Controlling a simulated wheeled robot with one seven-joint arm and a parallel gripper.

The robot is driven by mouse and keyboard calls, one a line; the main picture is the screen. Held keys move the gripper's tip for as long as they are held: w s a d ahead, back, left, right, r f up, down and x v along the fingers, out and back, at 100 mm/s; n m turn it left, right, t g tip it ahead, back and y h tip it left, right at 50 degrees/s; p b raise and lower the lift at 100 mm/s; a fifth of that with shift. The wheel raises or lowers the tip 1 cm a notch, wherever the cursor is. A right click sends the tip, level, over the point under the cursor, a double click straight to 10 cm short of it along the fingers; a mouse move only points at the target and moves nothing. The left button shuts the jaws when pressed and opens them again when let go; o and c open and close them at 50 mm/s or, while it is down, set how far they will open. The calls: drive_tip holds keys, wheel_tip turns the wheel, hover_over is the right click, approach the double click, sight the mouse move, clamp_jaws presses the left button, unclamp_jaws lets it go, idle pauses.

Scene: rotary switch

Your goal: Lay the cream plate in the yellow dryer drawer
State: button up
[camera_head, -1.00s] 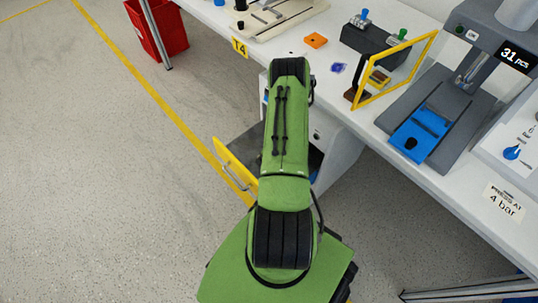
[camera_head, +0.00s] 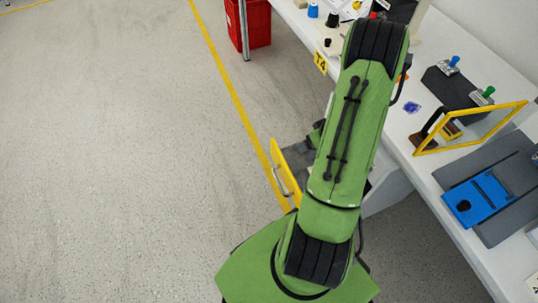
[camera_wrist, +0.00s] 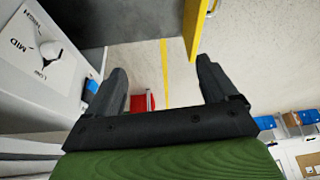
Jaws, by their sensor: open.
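The yellow-fronted drawer (camera_head: 283,172) stands pulled out below the bench in the head view, its grey inside partly covered by my arm. In the wrist view its yellow front (camera_wrist: 193,28) is at the top, beside a dark grey panel. A white housing with a rotary knob (camera_wrist: 50,50) marked MID and LOW is at the left there. My gripper (camera_wrist: 165,85) is open, with nothing between its fingers, close to the drawer and the housing. In the head view my arm mostly hides the gripper. I cannot make out the cream plate for certain.
The white bench (camera_head: 405,130) runs along the right. On it are a yellow frame (camera_head: 470,127), a blue-topped fixture (camera_head: 477,199) and a dark block with coloured knobs (camera_head: 458,88). A red bin (camera_head: 250,22) stands on the floor at the top. The floor at the left is clear.

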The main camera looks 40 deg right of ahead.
drive_tip(key=w+a+r+n, duration=0.2)
drive_tip(key=w+a+r, duration=0.1)
drive_tip(key=a+r, duration=1.6)
drive_tip(key=s+a+r+t, duration=0.1)
drive_tip(key=s+a+r, duration=0.7)
drive_tip(key=s, duration=0.5)
wheel_tip(320, 180, up, 3)
drive_tip(key=shift+f+m, duration=0.2)
drive_tip(key=shift+m, duration=0.1)
drive_tip(key=shift+s+a, duration=0.1)
